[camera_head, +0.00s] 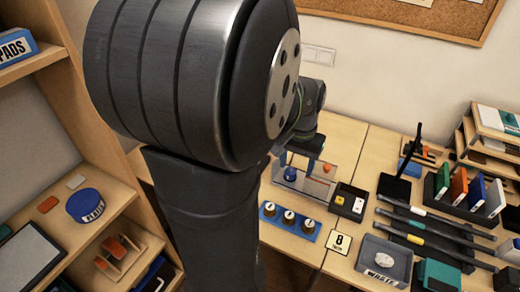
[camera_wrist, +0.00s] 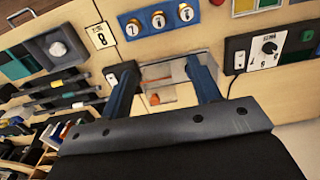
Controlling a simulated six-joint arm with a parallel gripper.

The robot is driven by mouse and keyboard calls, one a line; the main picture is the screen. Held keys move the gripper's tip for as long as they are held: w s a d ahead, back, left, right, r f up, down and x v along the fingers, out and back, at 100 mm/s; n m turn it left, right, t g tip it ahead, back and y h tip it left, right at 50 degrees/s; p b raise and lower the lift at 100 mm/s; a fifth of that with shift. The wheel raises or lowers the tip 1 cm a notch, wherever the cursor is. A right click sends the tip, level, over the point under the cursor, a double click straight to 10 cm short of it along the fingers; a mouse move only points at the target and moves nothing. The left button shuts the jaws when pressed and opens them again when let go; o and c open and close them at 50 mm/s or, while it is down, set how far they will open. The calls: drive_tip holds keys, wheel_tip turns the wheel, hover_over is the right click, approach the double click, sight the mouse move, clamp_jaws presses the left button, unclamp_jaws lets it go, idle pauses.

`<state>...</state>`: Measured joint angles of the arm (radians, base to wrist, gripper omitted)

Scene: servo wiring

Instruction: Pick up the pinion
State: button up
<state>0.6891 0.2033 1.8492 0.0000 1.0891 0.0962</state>
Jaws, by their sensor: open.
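My gripper (camera_head: 303,158) hangs over a shallow clear-sided tray (camera_head: 345,172) on the wooden bench. In the wrist view, my gripper (camera_wrist: 163,68) has its two blue fingers spread apart with nothing held between them. The tray (camera_wrist: 165,72) shows between the fingers. A small orange part (camera_wrist: 153,99) lies there, low in the gap. I cannot tell which small part is the pinion; my arm and fingers hide some of the tray.
In front of the tray are a blue panel with three dials (camera_head: 268,209) and a card marked 8 (camera_head: 338,242). A black-and-white switch box (camera_head: 349,201) stands to its right. A waste bin (camera_head: 383,262) and long dark bars (camera_head: 435,236) lie further right.

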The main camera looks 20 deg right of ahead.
drive_tip(key=n, duration=0.1)
drive_tip(key=n+h, duration=0.5)
drive_tip(key=n, duration=1.9)
hover_over(289, 215)
drive_tip(key=a, duration=0.2)
drive_tip(key=shift+g, duration=0.4)
drive_tip(key=f, duration=1.8)
drive_tip(key=shift+w+d+f, duration=0.1)
drive_tip(key=shift+w, duration=0.1)
drive_tip(key=shift+y, duration=0.3)
drive_tip(key=shift+a+x, duration=0.1)
drive_tip(key=shift+x, duration=1.2)
drive_tip(key=shift+a+x, duration=0.15)
drive_tip(key=shift+x, duration=1.15)
drive_tip(key=shift+f, duration=0.1)
drive_tip(key=c, duration=1.1)
